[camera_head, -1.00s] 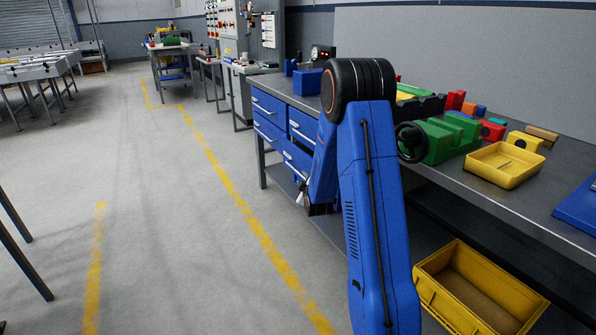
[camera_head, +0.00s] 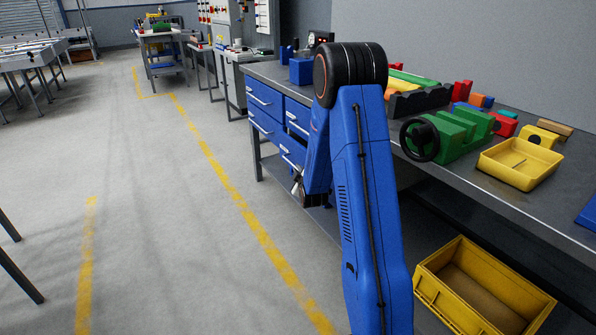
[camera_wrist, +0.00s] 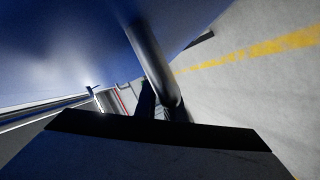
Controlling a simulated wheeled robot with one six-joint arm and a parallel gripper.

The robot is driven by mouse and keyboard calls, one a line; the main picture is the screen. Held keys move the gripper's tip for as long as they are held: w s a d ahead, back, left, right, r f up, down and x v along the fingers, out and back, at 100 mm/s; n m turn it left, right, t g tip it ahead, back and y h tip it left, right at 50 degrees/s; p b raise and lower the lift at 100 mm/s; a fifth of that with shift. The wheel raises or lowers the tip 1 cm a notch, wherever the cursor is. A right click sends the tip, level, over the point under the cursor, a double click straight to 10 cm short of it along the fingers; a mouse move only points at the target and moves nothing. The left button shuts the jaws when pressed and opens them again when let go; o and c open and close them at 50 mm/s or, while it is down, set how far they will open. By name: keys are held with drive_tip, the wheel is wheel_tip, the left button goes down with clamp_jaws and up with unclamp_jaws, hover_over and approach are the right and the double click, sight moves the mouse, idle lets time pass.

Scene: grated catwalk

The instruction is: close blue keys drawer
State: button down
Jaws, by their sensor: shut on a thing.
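Blue drawers (camera_head: 265,97) with pale bar handles sit under the workbench top, in two columns. The lower drawer of the right column (camera_head: 291,146) is partly hidden behind my arm. I cannot read labels, so I cannot tell which one is the keys drawer. My gripper (camera_head: 297,186) is low in front of these drawers, mostly hidden by my arm. In the wrist view, a grey metal handle bar (camera_wrist: 146,52) runs down between the dark fingertips of my gripper (camera_wrist: 161,108), which is shut on it. A blurred blue drawer face (camera_wrist: 70,50) fills the upper left there.
The workbench top (camera_head: 455,168) holds a green block with a black wheel (camera_head: 447,136), a yellow tray (camera_head: 520,163) and several coloured blocks. A yellow bin (camera_head: 483,290) sits low at the right. The floor (camera_head: 140,220) left of the bench is clear.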

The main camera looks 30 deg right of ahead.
drive_tip(key=shift+d, duration=0.1)
drive_tip(key=shift+d, duration=2)
drive_tip(key=c, duration=1.8)
unclamp_jaws()
drive_tip(key=shift+d, duration=0.15)
drive_tip(key=shift+c, duration=0.2)
